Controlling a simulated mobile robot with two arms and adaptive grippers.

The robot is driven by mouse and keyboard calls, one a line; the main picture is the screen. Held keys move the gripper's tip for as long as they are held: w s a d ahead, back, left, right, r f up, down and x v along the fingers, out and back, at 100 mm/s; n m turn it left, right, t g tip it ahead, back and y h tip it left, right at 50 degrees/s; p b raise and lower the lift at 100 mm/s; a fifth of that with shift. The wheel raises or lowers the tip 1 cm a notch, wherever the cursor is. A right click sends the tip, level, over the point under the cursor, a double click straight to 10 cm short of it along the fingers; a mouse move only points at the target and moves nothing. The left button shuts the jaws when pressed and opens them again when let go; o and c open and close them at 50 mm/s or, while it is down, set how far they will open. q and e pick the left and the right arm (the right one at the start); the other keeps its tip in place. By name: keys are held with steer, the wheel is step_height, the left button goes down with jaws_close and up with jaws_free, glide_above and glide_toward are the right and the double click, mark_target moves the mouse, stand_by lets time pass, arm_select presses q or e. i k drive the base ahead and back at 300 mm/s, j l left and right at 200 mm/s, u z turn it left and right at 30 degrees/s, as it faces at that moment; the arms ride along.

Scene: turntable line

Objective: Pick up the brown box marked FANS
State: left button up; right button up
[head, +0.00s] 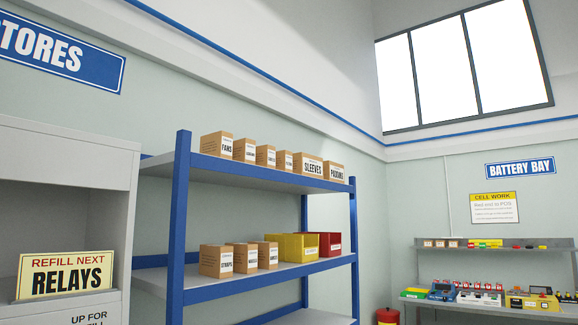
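The brown box marked FANS (217,146) stands upright on the top shelf of a blue and grey rack (183,200) in the head view. It is the leftmost box in a row, close behind the left front post. Its label faces forward and right. Neither of my grippers is in the view.
More brown boxes stand right of it, including SLEEVES (309,167) and PADDING (335,173). The middle shelf holds brown boxes (216,260), a yellow bin (292,247) and a red bin (325,243). A grey cabinet (130,185) stands left; a battery bench (490,306) stands right.

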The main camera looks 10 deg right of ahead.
mark_target(219, 143)
steer(key=u, duration=0.35)
steer(key=i+l+u, duration=0.2)
steer(key=u, duration=0.25)
steer(key=i+l+u, duration=0.1)
steer(key=l+u, duration=0.35)
steer(key=i+l+u, duration=0.1)
steer(key=l+u, duration=0.15)
steer(key=u, duration=0.2)
steer(key=l+u, duration=0.45)
